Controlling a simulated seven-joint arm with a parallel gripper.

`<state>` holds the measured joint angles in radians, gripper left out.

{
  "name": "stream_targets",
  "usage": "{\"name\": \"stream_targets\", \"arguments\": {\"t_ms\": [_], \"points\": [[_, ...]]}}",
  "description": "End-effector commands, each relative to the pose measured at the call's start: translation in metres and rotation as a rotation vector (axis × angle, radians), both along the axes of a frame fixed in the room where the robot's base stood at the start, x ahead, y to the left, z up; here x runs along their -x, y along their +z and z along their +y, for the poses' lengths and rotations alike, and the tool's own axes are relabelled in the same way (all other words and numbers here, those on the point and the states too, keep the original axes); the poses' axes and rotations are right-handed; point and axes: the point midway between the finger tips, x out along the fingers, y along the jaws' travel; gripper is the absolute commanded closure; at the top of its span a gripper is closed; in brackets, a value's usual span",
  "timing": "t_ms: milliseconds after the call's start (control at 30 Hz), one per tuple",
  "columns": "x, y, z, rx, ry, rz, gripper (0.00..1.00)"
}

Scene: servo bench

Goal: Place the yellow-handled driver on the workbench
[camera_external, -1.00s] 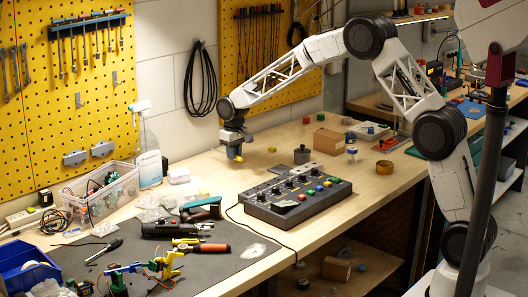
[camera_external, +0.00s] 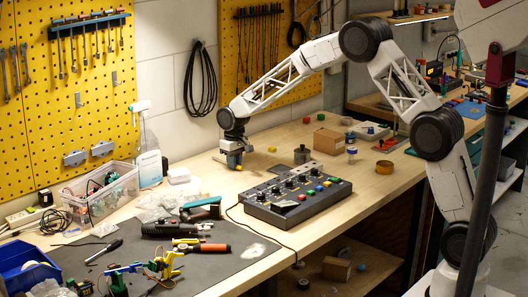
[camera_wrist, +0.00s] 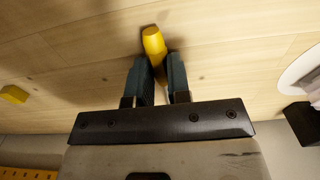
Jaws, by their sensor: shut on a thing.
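My gripper (camera_wrist: 160,80) is shut on the yellow-handled driver (camera_wrist: 153,42), whose yellow handle end sticks out past the fingertips in the wrist view. The rest of the driver is hidden between the fingers. In the external view my gripper (camera_external: 234,160) is low over the back middle of the wooden workbench (camera_external: 300,240), behind the control box. A bit of yellow shows at the fingertips, close to the bench top; I cannot tell whether it touches the wood.
A black control box (camera_external: 290,200) stands in front of my gripper. A small yellow block (camera_external: 272,149), a grey weight (camera_external: 301,155) and a cardboard box (camera_external: 328,141) are to the right. A white item (camera_external: 178,176) and plastic bags lie to the left. Bare wood surrounds the gripper.

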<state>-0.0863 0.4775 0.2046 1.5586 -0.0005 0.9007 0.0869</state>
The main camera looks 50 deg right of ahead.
Motion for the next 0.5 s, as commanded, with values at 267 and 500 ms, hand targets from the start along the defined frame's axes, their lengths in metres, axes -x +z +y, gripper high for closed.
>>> {"name": "stream_targets", "arguments": {"t_ms": [267, 500], "points": [[0.0001, -0.0022, 0.0000, 0.000, 0.000, 0.000, 0.57], [0.0000, -0.0020, 0.0000, 0.000, 0.000, 0.000, 0.57]]}}
